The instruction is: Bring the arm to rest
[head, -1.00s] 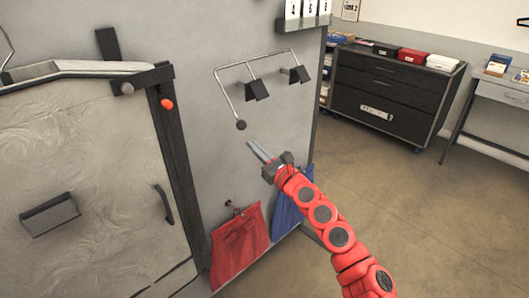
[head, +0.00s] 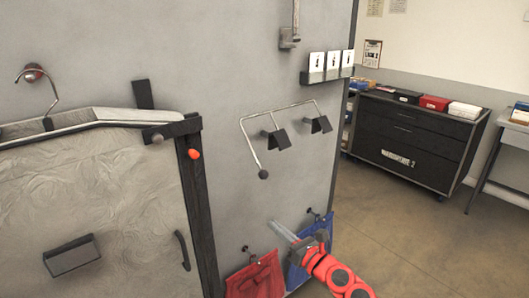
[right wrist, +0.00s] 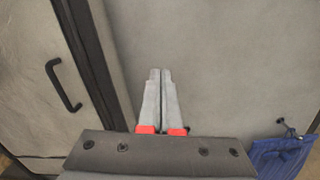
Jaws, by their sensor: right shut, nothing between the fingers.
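My right gripper (head: 283,232) is low in the head view, in front of the grey panel (head: 230,200) and near the blue bag (head: 297,270). Its two grey fingers lie together with nothing between them. In the right wrist view the shut fingers (right wrist: 160,98) point at the bare panel. My red right arm (head: 340,278) comes in from the bottom and covers part of the blue bag. My left gripper is not in view.
A red bag (head: 256,276) hangs beside the blue one. A bent metal rail (head: 250,140) with a dark ball end juts from the panel above. A framed door (head: 90,200) with a dark handle (head: 182,250) stands left. Open floor (head: 400,235) lies right, before a black cabinet (head: 412,140).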

